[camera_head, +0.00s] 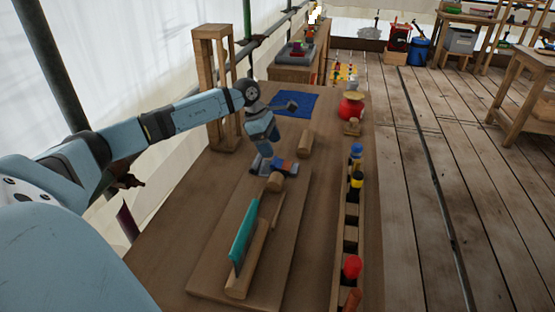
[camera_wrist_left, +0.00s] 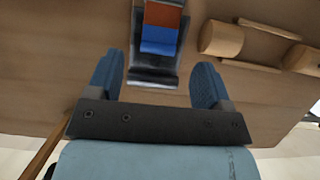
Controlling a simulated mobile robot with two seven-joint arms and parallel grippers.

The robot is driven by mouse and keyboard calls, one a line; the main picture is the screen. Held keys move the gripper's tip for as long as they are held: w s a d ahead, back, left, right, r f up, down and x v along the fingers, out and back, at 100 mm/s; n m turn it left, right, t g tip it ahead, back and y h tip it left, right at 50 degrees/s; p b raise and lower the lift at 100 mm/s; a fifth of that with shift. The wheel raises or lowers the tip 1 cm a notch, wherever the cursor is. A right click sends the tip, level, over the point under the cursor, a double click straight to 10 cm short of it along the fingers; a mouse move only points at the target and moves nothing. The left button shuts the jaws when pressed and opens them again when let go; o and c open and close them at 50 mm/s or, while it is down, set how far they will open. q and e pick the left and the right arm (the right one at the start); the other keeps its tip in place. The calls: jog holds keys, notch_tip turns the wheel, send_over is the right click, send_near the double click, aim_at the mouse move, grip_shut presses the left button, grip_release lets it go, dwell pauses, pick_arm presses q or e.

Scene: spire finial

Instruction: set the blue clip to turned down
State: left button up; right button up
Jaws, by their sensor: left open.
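The blue clip (camera_wrist_left: 160,38) is a small block with a blue part and an orange-red part, set in a dark metal base. It also shows in the head view (camera_head: 284,167), on the wooden board. My left gripper (camera_head: 263,164) is low over the board beside the clip. In the left wrist view the left gripper (camera_wrist_left: 156,78) is open, with its two blue fingers apart and nothing between the tips. The clip lies ahead of the gap, roughly centred on it. I cannot tell exactly which way the clip is turned.
Wooden cylinders (camera_head: 305,142) and a long piece with a teal strip (camera_head: 243,237) lie on the board. A wooden post frame (camera_head: 200,90) stands behind my left arm. A narrow rack (camera_head: 345,215) with coloured items runs along the right edge. A blue mat (camera_head: 295,103) lies farther back.

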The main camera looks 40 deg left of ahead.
aim_at(278, 163)
pick_arm(q)
jog(key=x, duration=0.6)
pick_arm(e)
jog(key=shift+s+a, duration=0.1)
pick_arm(q)
jog(key=c, duration=0.9)
jog(key=shift+s+f+h+b, duration=0.1)
jog(key=shift+f+h+b, duration=0.3)
jog(key=shift+b, duration=0.4)
jog(key=shift+a+t, duration=0.1)
jog(key=shift+t, duration=0.2)
jog(key=shift+r+h, duration=0.2)
jog(key=shift+h, duration=0.1)
jog(key=o, duration=0.9)
pick_arm(e)
jog(key=shift+f, duration=0.45)
